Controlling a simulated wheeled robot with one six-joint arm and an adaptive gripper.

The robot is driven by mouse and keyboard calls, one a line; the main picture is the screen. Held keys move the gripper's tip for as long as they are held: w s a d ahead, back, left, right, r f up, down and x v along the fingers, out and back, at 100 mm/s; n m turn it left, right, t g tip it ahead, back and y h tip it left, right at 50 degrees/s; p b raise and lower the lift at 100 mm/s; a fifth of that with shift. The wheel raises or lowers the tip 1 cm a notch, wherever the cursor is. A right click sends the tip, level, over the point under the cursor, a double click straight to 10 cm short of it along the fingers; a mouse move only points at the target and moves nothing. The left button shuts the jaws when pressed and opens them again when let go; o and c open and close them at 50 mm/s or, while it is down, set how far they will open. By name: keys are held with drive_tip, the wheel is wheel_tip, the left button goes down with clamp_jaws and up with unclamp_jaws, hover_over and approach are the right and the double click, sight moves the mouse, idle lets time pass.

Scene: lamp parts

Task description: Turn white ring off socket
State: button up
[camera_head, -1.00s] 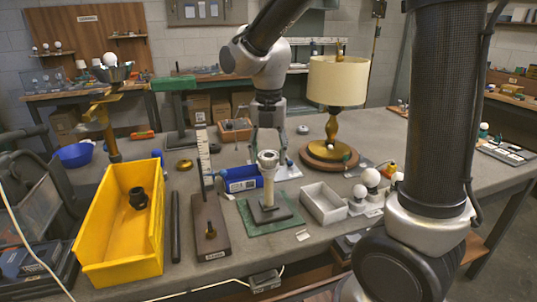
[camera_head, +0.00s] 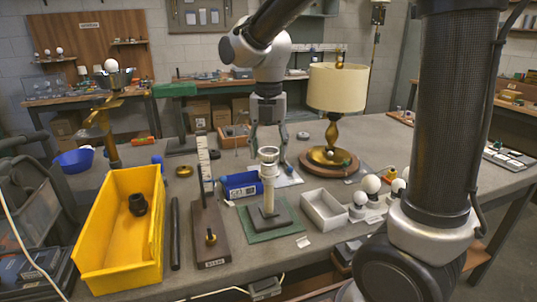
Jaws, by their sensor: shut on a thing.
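The white ring (camera_head: 268,154) sits at the top of a pale upright socket post (camera_head: 268,186). The post stands on a dark square base (camera_head: 269,217) on a green mat (camera_head: 288,233). My gripper (camera_head: 268,155) hangs down from above with one finger on each side of the ring. It is shut on the white ring. The exact finger contact and the seam between ring and socket are too small to make out.
A yellow bin (camera_head: 88,240) holding a dark part stands at left, beside a dark rod and a wooden stand (camera_head: 211,255). A blue box (camera_head: 240,184) is close to the post. A white tray (camera_head: 325,210), several bulbs and a lamp (camera_head: 337,90) stand at right.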

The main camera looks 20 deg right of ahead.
drive_tip(key=shift+r, duration=0.45)
wheel_tip(320, 180, up, 4)
idle(0.5)
